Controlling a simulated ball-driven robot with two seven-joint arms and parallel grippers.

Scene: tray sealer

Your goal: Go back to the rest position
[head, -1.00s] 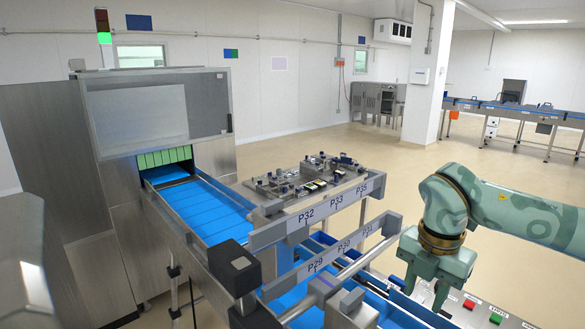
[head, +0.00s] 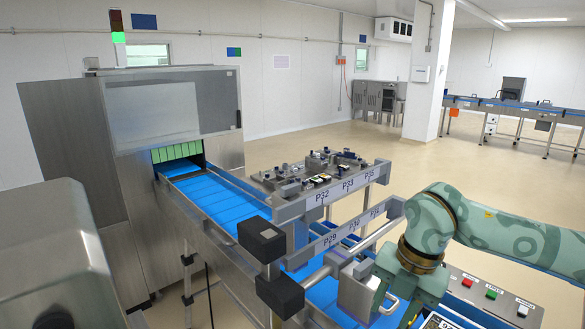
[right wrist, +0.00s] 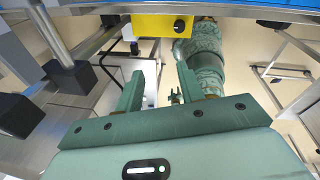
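My right gripper (head: 388,307) hangs at the end of the green arm, in front of the blue conveyor at lower right in the head view. In the right wrist view its two fingers (right wrist: 160,88) stand apart with nothing held between them.
A panel with buttons (head: 491,293) is at lower right. Open floor (head: 420,165) lies behind.

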